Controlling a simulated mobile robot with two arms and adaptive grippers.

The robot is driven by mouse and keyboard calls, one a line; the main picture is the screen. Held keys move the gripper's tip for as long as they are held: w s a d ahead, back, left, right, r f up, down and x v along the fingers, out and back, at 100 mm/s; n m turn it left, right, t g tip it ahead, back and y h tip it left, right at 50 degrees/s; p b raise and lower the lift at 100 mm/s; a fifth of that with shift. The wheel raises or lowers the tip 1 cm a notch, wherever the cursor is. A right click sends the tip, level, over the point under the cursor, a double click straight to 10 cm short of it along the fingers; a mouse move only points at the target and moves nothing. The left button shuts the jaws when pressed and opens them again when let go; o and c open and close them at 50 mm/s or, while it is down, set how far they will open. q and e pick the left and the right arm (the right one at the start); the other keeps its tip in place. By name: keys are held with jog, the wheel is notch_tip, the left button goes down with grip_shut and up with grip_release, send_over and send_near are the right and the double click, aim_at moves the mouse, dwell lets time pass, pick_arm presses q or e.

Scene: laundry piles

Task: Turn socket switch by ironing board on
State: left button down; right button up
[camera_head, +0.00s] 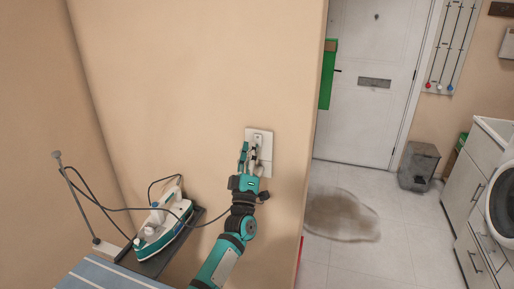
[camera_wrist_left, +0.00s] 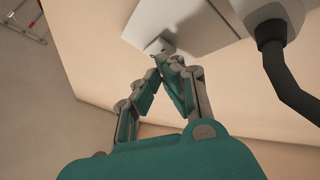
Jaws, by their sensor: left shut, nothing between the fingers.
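The white socket plate (camera_head: 266,166) is on the beige wall in the middle of the head view. It also fills the top of the left wrist view (camera_wrist_left: 200,25). A small white rocker switch (camera_wrist_left: 158,46) sticks out near the plate's edge. My left gripper (camera_head: 250,150) is in front of the plate. In the left wrist view my left gripper (camera_wrist_left: 165,62) is shut and empty, its tips together right at the switch. I cannot tell whether they touch it. A white plug (camera_wrist_left: 268,14) with a dark cable sits beside. My right gripper is not in view.
The ironing board (camera_head: 85,277), striped blue, stands at the lower left. A teal and white iron (camera_head: 165,225) rests at its end, with its cord looping near my left arm. A white door (camera_head: 370,85) and open floor with a brown stain (camera_head: 342,215) lie right of the wall.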

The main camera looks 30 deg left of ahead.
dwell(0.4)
pick_arm(q)
jog(key=shift+w+a, duration=0.1)
jog(key=shift+w, duration=0.2)
dwell(0.4)
jog(key=shift+s, duration=0.1)
jog(key=shift+s+d+r, duration=0.1)
jog(key=shift+s+d, duration=0.1)
jog(key=shift+s, duration=0.45)
jog(key=s+p, duration=0.2)
jog(key=s, duration=0.1)
jog(key=s+d+p, duration=0.1)
jog(key=shift+s+d+r, duration=0.1)
jog(key=shift+s+r, duration=0.2)
jog(key=shift+s, duration=0.1)
